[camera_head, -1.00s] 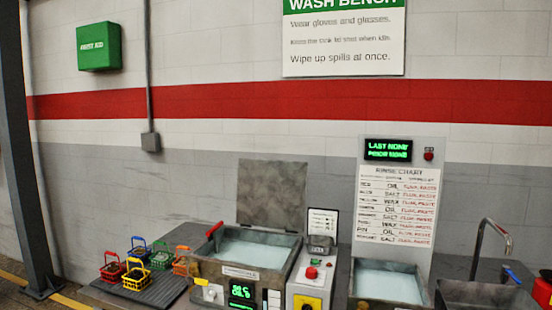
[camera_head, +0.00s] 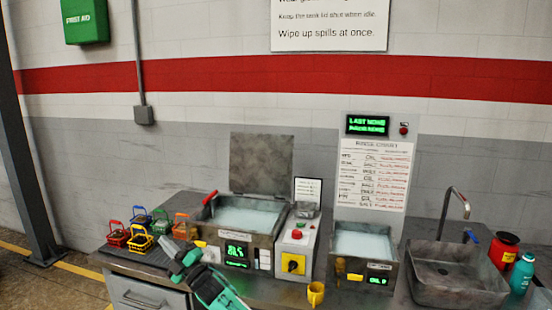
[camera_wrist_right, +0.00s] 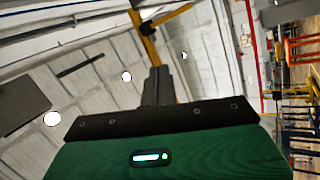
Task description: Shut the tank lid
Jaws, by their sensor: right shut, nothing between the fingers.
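The tank lid (camera_head: 262,163) is a grey plate that stands upright behind the left tank (camera_head: 207,238), so the tank is open. Pale liquid (camera_head: 242,216) shows inside it. A red-ended bar (camera_head: 210,198) sticks up at the tank's left rim. My right gripper (camera_head: 171,247) is in front of the bench, left of the tank's front and apart from the lid. It is shut and empty. In the right wrist view its dark fingers (camera_wrist_right: 158,86) are together, against the ceiling and room. My left gripper is not in view.
Several coloured baskets (camera_head: 140,238) stand on a dark mat left of the tank.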

